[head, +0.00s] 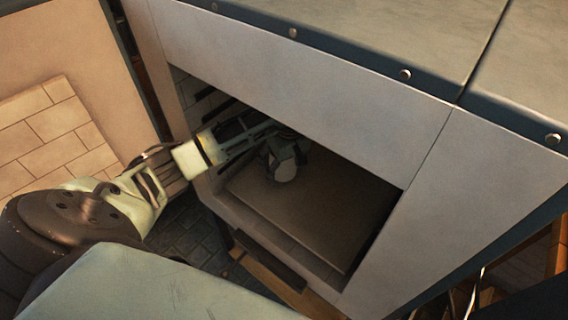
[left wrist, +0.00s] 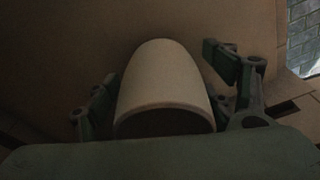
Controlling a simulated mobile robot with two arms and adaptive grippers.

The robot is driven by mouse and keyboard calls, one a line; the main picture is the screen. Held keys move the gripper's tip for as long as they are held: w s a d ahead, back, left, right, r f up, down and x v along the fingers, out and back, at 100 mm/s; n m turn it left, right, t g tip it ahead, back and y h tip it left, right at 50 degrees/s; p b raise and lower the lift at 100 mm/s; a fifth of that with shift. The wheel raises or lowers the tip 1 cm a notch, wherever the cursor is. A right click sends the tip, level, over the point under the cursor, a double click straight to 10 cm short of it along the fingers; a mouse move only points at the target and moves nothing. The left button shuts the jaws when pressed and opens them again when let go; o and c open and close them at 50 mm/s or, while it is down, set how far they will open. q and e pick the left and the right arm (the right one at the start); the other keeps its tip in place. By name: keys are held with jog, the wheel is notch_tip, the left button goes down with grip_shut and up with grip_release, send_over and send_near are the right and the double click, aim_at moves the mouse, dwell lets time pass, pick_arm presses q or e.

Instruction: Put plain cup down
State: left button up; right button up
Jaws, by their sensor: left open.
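The plain cup (head: 283,168) is pale and stands on the floor slab (head: 335,205) inside a dark box-like opening, near its left part. In the left wrist view the cup (left wrist: 165,85) is a smooth, undecorated pale shape with its dark end toward my palm. My left gripper (head: 288,150) reaches into the opening from the left. Its fingers (left wrist: 160,88) are open, one on each side of the cup, with a gap visible on the right side. The gripper partly hides the cup in the head view. My right gripper is not in view.
The opening's front wall (head: 300,75) and its right post (head: 430,210) bound the space around my left arm. A dark ledge (head: 270,258) lies below the opening. The slab is bare to the right of the cup.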

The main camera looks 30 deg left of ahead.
aim_at(283, 162)
pick_arm(q)
notch_tip(283, 162, up, 8)
jog(key=d+b, duration=0.1)
jog(key=shift+s+f, duration=0.15)
jog(key=shift+s, duration=0.1)
